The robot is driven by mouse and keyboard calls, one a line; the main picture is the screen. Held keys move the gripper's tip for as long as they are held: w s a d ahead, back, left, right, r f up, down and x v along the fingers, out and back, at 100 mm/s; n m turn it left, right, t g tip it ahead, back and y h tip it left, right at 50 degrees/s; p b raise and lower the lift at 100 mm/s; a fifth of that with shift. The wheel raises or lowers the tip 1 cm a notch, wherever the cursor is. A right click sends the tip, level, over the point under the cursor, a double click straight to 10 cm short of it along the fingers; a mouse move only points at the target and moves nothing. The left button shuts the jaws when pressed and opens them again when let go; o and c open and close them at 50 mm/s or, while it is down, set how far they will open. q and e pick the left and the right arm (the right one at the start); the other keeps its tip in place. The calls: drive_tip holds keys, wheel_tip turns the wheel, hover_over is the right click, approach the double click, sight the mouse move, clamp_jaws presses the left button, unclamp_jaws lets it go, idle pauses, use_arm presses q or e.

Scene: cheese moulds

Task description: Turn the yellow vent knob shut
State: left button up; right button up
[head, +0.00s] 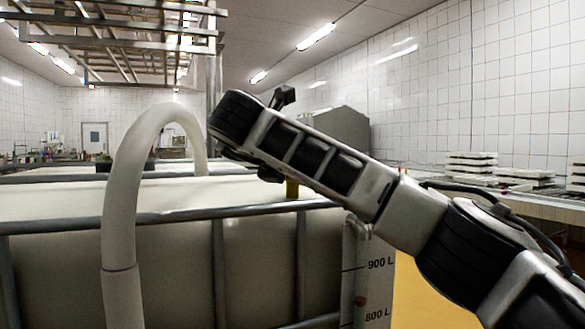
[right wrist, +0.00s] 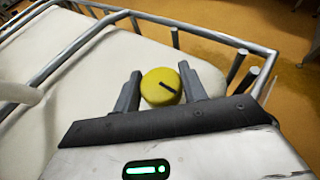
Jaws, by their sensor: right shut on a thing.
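The yellow vent knob (right wrist: 161,87) is round, with a dark line across its face, and sits on the white tank top (right wrist: 115,65) in the right wrist view. In the head view a small yellow part of the knob (head: 292,188) shows below my right arm; the arm hides the rest and most of the gripper. My left gripper is not in view.
A thick pale hose (head: 122,190) arches over the tank at left. Grey rails (head: 180,214) run around the tank's edge. A level scale (head: 368,265) marked 900 L and 800 L is at the front corner. White mould stacks (head: 470,163) stand on a bench at right.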

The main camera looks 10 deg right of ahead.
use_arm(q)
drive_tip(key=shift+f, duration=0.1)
use_arm(e)
drive_tip(key=o, duration=1)
drive_tip(key=b+v, duration=0.1)
drive_tip(key=v, duration=1)
drive_tip(key=b+v, duration=0.2)
drive_tip(key=v, duration=0.1)
drive_tip(key=shift+s+a+r, duration=0.1)
drive_tip(key=shift+s, duration=0.05)
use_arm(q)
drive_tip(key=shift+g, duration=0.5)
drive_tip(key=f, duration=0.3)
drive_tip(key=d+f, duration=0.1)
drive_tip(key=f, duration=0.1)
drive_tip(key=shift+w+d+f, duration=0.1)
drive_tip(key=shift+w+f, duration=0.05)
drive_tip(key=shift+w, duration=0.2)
use_arm(e)
drive_tip(key=shift+s+a+r, duration=0.3)
drive_tip(key=shift+s+a, duration=0.1)
drive_tip(key=shift+s, duration=0.15)
